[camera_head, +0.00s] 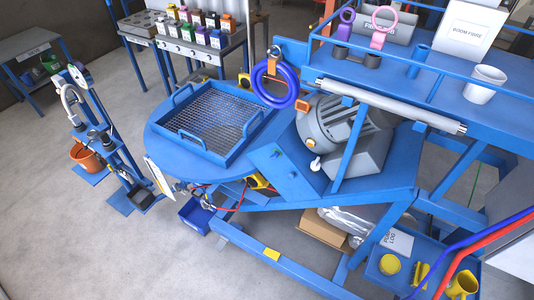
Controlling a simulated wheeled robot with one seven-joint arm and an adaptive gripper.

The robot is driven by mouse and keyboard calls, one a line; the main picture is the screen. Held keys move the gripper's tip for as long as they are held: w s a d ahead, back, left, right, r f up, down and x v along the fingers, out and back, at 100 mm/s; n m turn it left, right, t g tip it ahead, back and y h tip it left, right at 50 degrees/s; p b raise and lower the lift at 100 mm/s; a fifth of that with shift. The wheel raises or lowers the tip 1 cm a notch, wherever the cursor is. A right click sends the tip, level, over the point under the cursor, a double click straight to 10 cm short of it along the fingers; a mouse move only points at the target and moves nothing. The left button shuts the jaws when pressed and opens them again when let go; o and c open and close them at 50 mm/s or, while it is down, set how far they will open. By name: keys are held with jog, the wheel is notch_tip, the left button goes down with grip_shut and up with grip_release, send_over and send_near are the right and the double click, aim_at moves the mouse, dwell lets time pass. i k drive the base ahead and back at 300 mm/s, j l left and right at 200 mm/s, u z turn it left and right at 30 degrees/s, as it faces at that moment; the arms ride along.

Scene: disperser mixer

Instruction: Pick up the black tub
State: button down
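A small black open container (143,198), which looks like the black tub, sits low at the left on the blue foot of an upright stand (118,150). It is small in the picture, and its inside cannot be made out. My gripper is not in view, so its distance from the container and its state do not show.
A round blue table with a mesh tray (212,122) and a grey motor (345,125) fills the middle. A blue bin (196,214) is on the floor below. An orange bucket (85,156) stands behind the stand. The floor at lower left is clear.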

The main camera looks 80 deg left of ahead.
aim_at(140, 196)
jog(key=u, duration=4)
jog(key=i+j+z, duration=0.1)
jog(key=i+j, duration=0.4)
jog(key=i, duration=0.25)
jog(key=i+j, duration=0.6)
jog(key=i, duration=0.15)
jog(key=i+j+z, duration=0.15)
jog(key=i+j, duration=0.4)
jog(key=i, duration=0.15)
